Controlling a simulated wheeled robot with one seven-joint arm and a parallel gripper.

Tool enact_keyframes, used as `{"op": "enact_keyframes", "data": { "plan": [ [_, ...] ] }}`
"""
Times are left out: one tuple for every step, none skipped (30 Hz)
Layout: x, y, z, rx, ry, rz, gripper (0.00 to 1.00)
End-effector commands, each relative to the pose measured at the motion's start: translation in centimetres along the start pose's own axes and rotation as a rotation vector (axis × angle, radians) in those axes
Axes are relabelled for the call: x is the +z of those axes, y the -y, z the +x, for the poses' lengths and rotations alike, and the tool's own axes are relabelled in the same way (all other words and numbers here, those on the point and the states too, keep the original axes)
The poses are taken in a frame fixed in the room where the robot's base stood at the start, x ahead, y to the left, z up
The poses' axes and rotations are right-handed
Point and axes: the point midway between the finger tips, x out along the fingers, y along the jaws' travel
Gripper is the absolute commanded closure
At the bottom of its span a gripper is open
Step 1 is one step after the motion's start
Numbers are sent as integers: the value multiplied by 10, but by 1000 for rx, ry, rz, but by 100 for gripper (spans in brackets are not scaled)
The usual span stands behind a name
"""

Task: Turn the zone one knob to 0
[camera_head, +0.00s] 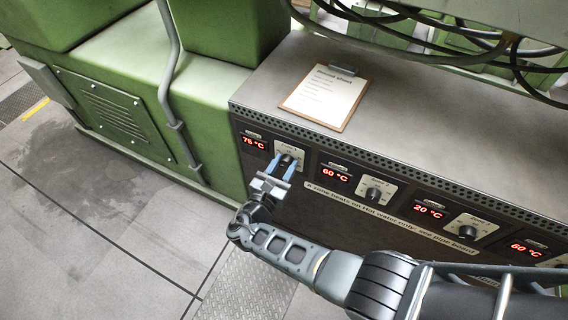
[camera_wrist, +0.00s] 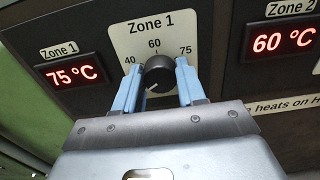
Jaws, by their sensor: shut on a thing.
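The zone one knob (camera_wrist: 159,76) is a round black dial on a cream plate (camera_wrist: 127,40) marked 40, 60 and 75, under the title Zone 1. Its white pointer line points to the lower left, below the 40 mark. A 0 mark is not visible. My gripper (camera_wrist: 158,88) has its blue fingers on either side of the knob, shut on it. In the head view my gripper (camera_head: 280,168) covers most of the knob. The Zone 1 display (camera_wrist: 72,74) reads 75 °C in red.
To the right are the Zone 2 display (camera_head: 335,175) at 60 °C and its knob (camera_head: 373,194), then a 20 °C display (camera_head: 428,209) with its knob (camera_head: 467,232). A clipboard (camera_head: 325,96) lies on the cabinet top. Black cables (camera_head: 420,50) hang above. Green machinery (camera_head: 140,100) stands left.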

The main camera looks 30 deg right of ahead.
Motion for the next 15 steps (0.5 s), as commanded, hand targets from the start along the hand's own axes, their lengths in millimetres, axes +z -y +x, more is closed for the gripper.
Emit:
{"op": "enact_keyframes", "data": {
  "plan": [
    [-2, 1, -1, 2, -3, -11, 91],
    [-2, 1, -1, 2, -3, -14, 91],
    [-2, 1, -1, 2, -3, -17, 91],
    [-2, 1, -1, 2, -3, -19, 91],
    [-2, 1, -1, 1, -3, -20, 91],
    [-2, 1, -1, 1, -3, -21, 91],
    [-2, 1, -1, 1, -3, -21, 91],
    [-2, 1, -1, 1, -3, -21, 91],
    [-2, 1, -1, 1, -3, -21, 91],
    [-2, 1, -1, 1, -3, -21, 91],
    [-2, 1, -1, 1, -3, -21, 91],
    [-2, 1, -1, 1, -3, -21, 91],
    [-2, 1, -1, 1, -3, -20, 91],
    [-2, 1, -1, 1, -3, -20, 91],
    [-2, 1, -1, 1, -3, -20, 59]
  ]
}}
